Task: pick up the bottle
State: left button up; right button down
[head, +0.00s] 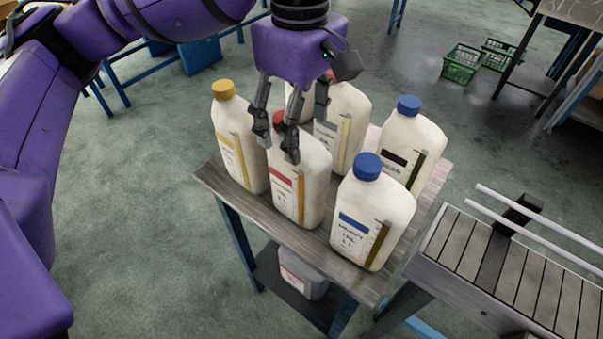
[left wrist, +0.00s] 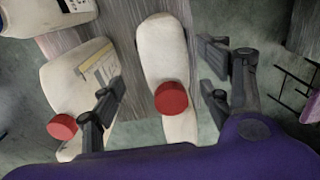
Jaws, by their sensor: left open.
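Several white bottles stand upright on a small wooden table (head: 225,184). A red-capped bottle (head: 303,192) is at the front middle, and my left gripper (head: 290,128) is open around its cap, fingers pointing down. In the left wrist view a red-capped bottle (left wrist: 160,45) lies between the open fingers (left wrist: 158,95), with another red-capped bottle (left wrist: 75,90) to the left. A yellow-capped bottle (head: 238,150) is left; blue-capped bottles stand at right front (head: 365,225) and right back (head: 410,150). A bottle behind the gripper (head: 345,115) has its top partly hidden. My right gripper is not in view.
A slatted conveyor (head: 510,265) with rails stands at the right, close to the table. A grey container (head: 303,275) sits on the shelf below. Green baskets (head: 462,63) are on the floor at the back. Neighbouring bottles stand close to the front red-capped one.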

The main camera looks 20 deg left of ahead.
aim_at(299, 175)
pick_arm(q)
jog(key=f, duration=0.3)
jog(key=f+p, duration=0.1)
jog(key=f, duration=0.1)
jog(key=shift+s+f, duration=0.3)
jog(key=shift+s, duration=0.1)
jog(key=shift+r, duration=0.1)
grip_shut()
